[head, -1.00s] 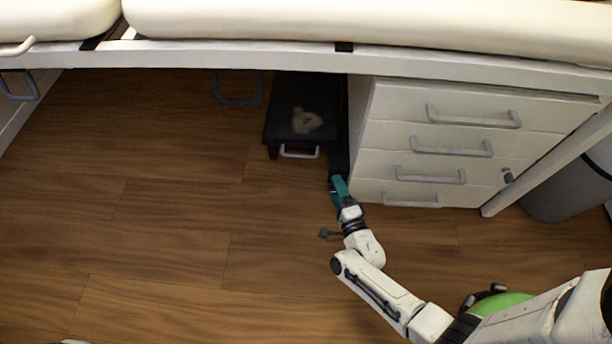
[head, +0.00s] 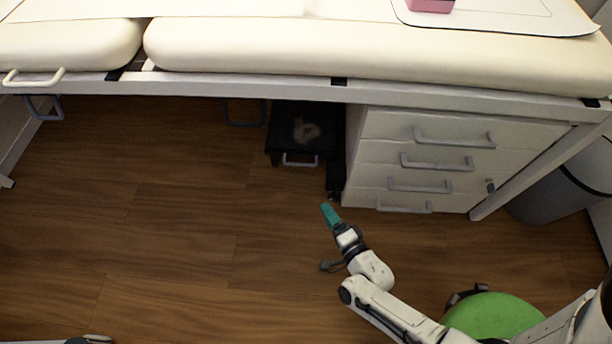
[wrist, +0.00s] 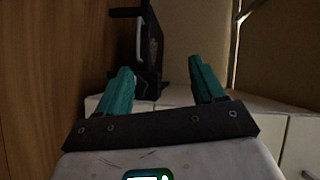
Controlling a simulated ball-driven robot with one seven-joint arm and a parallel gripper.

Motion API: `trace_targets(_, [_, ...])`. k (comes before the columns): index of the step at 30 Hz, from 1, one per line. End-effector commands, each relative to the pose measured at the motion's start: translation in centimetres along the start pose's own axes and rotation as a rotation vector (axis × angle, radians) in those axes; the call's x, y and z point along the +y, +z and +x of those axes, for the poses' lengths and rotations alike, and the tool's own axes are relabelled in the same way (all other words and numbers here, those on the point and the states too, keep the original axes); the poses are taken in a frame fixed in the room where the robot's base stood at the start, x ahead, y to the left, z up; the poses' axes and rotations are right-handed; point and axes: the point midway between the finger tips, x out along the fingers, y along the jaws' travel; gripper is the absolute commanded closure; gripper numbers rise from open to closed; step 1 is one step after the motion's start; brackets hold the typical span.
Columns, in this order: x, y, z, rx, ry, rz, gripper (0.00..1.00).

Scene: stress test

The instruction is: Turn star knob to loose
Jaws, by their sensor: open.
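I cannot make out a star knob in either view. My gripper (head: 328,211) has teal fingers and hangs over the wooden floor, just in front of the dark post (head: 337,170) beside the white drawer cabinet (head: 455,165). In the wrist view my gripper (wrist: 160,82) has its two fingers wide apart with nothing between them. Beyond the fingers, the wrist view shows a dark step stool (wrist: 151,45) with a light handle and part of the white cabinet (wrist: 296,135).
The black step stool (head: 292,140) stands under the cream padded couch (head: 330,55), left of the cabinet. A pink object (head: 430,5) lies on the couch top. A grey bin (head: 560,190) stands at the right. The wooden floor (head: 170,230) at the left is clear.

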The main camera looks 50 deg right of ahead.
Motion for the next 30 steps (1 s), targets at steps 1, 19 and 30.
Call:
trace_targets(1, [-1.6, 0.2, 0.1, -0.023, 0.012, -0.02, 0.32])
trace_targets(19, [-11.1, 3.7, 1.0, -0.305, 0.173, -0.31, 0.32])
trace_targets(30, [-17.0, 4.5, 0.1, -0.471, 0.259, -0.511, 0.32])
